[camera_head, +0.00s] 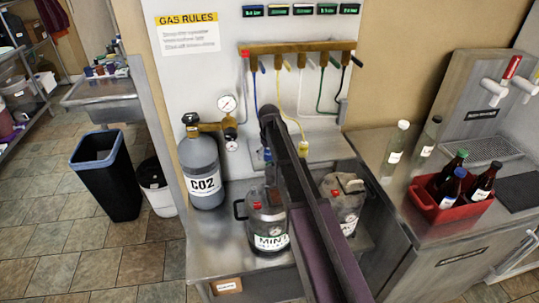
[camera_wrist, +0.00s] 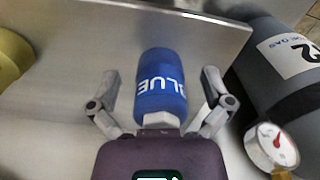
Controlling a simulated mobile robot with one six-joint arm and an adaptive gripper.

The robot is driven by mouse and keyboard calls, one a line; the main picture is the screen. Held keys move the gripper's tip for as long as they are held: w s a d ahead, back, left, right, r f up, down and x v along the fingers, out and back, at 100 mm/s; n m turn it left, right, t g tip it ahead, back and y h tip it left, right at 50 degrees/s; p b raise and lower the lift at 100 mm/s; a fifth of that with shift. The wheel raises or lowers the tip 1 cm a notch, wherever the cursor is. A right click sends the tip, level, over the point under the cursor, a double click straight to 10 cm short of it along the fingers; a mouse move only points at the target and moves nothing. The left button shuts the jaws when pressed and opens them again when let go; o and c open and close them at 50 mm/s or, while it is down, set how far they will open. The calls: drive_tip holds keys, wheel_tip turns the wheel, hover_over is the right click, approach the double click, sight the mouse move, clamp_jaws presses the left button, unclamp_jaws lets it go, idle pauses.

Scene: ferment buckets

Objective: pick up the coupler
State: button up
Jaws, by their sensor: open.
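The blue coupler (camera_wrist: 160,85), marked BLUE, is a short blue cylinder with a grey hex end towards my wrist. In the wrist view it sits between the fingers of my gripper (camera_wrist: 161,76). The fingers are spread, with a visible gap on each side of it. In the head view a small blue part (camera_head: 267,154) shows beside my arm, probably the same coupler. My arm hides most of the gripper there.
A grey CO2 cylinder (camera_head: 203,172) with gauges stands left of my arm; a gauge (camera_wrist: 272,146) is close on the wrist view's right. A MINT keg (camera_head: 267,222) and another keg (camera_head: 343,203) flank my arm. The hose manifold (camera_head: 297,47) is on the wall.

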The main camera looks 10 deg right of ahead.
idle(0.3)
drive_tip(key=c, duration=1.3)
drive_tip(key=shift+r, duration=0.15)
drive_tip(key=shift+c, duration=0.2)
wheel_tip(320, 180, up, 4)
drive_tip(key=p, duration=0.3)
drive_tip(key=shift+f+p, duration=0.2)
drive_tip(key=shift+p, duration=0.2)
drive_tip(key=s+a, duration=0.7)
drive_tip(key=a, duration=0.2)
drive_tip(key=s+a, duration=0.4)
drive_tip(key=shift+s+a+f, duration=0.2)
drive_tip(key=shift+s+a, duration=0.15)
